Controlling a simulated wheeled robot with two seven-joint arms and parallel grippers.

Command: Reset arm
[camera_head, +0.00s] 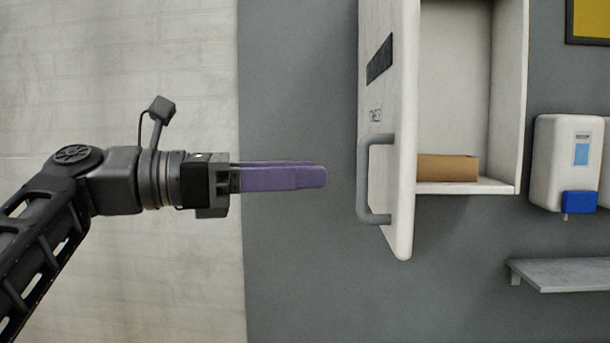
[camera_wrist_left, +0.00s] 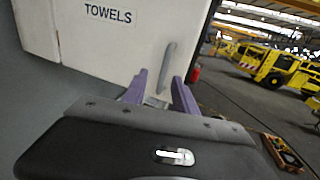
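My left gripper (camera_head: 322,176) reaches in from the left in the head view, with long purple fingers pointing right. In the left wrist view the two purple fingers (camera_wrist_left: 160,88) stand apart with an empty gap, so it is open. A white wall cabinet (camera_head: 508,100) has its door (camera_head: 402,205) swung open. The door's grey handle (camera_head: 365,185) is just right of the fingertips in the head view, apart from them. The handle also shows beyond the fingers in the left wrist view (camera_wrist_left: 167,66), near a TOWELS label. My right gripper is not in view.
A brown box (camera_head: 447,168) sits on the cabinet's bottom shelf. A white dispenser with a blue part (camera_head: 566,165) hangs to the right, above a grey shelf (camera_head: 570,275). Yellow vehicles (camera_wrist_left: 268,62) stand in the distance. The wall area below the gripper looks clear.

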